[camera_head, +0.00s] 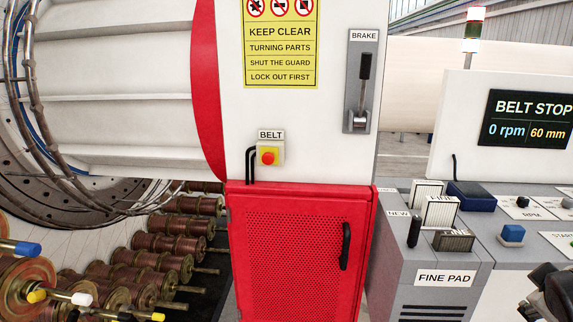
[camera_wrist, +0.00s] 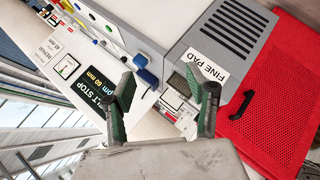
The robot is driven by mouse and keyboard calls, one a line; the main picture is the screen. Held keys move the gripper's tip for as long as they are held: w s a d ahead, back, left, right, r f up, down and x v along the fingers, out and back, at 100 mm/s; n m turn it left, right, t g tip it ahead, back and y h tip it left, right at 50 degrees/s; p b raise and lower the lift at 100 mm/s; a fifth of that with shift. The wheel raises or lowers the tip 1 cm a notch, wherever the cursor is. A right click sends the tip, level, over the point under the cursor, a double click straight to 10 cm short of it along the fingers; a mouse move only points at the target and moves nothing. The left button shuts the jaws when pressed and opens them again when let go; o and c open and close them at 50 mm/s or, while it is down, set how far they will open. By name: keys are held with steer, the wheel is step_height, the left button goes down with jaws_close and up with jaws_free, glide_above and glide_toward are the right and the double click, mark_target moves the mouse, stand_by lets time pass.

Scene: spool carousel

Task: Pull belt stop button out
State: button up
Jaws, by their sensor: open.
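The belt stop button (camera_head: 268,158) is a red knob on a small yellow-faced box, under a BELT label on the white machine wall, above the red mesh guard door. Whether it is pressed in or out is too small to tell. It is not visible in the wrist view. My gripper (camera_wrist: 165,100) is open, its two green-padded fingers spread with nothing held between them. In the head view only a dark part of my arm's end shows at the lower right corner, well right of the button and in front of the console.
The red guard door (camera_head: 300,255) is shut. A brake lever (camera_head: 364,80) sits above and right of the button. The grey console (camera_head: 400,270) with pads and buttons stands at right. A display (camera_head: 528,118) reads BELT STOP, 0 rpm, 60 mm. Several spools (camera_head: 175,245) fill the lower left.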

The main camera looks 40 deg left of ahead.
steer(key=w+a+f+n+t+y+b, duration=0.1)
steer(key=w+a+f+n+t+b, duration=0.1)
steer(key=w+a+n, duration=0.6)
steer(key=w+a+f+n+t+y+b, duration=0.1)
steer(key=w+a+n+t+y, duration=0.15)
steer(key=a, duration=0.85)
steer(key=w+a+f+n+t+b, duration=0.15)
steer(key=w+a+n, duration=0.35)
steer(key=a, duration=0.5)
steer(key=n+y+p, duration=0.7)
steer(key=n+p, duration=0.8)
steer(key=n, duration=0.4)
glide_toward(267, 159)
steer(key=shift+m, duration=0.25)
steer(key=x, duration=1.1)
steer(key=shift+f, duration=0.1)
jaws_close()
